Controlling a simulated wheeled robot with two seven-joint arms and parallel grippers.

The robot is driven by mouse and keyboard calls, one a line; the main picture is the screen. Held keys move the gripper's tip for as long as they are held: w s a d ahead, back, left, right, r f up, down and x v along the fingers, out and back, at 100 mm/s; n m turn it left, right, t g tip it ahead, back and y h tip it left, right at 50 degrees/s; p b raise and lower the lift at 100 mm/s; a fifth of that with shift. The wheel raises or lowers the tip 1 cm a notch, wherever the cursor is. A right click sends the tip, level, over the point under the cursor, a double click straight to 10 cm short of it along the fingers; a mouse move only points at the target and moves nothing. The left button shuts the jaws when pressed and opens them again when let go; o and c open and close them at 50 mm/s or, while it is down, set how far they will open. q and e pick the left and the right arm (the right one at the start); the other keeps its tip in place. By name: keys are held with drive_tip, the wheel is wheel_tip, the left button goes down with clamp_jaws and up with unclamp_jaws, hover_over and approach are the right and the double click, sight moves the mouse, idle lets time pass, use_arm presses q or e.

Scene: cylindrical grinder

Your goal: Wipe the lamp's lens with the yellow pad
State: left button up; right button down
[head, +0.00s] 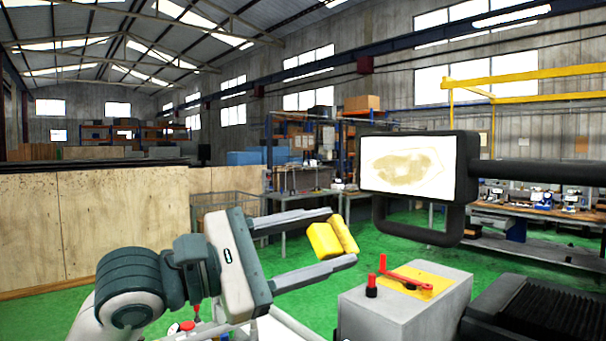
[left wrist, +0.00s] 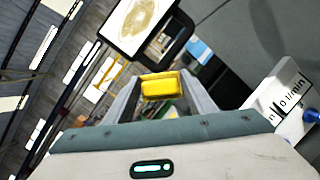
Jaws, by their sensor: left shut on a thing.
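The lamp (head: 457,209) is a dark rectangular head on a black horizontal arm, with a handle loop below. Its pale lens (head: 407,167) faces me and carries a brownish smear. The lens also shows at the top of the left wrist view (left wrist: 140,22). My left gripper (head: 341,240) is shut on the yellow pad (head: 325,242), which sits between its fingertips. The pad also shows in the left wrist view (left wrist: 160,86). The pad is to the left of and below the lens, apart from it. My right gripper is not in view.
A grey machine box (head: 392,312) with a yellow plate and red lever (head: 405,281) stands below the lamp. Black ribbed machine parts (head: 535,308) are at the lower right. Plywood panels (head: 115,220) stand at the left. The air between pad and lens looks clear.

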use_arm(q)
drive_tip(key=s+a+r+m+h, duration=0.1)
drive_tip(key=s+r, duration=0.3)
drive_tip(key=r, duration=0.6)
drive_tip(key=shift+a+h, duration=0.6)
drive_tip(key=p, duration=0.3)
hover_over(337, 243)
drive_tip(key=shift+w+d+b, duration=0.55)
drive_tip(key=shift+w+d, duration=0.1)
drive_tip(key=shift+d, duration=0.05)
idle(0.9)
drive_tip(key=shift+s+d+b, duration=0.8)
drive_tip(key=shift+s+d, duration=0.05)
drive_tip(key=shift+s, duration=0.1)
drive_tip(key=shift+s+d+b, duration=0.35)
drive_tip(key=shift+s+d, duration=0.15)
drive_tip(key=shift+s, duration=0.05)
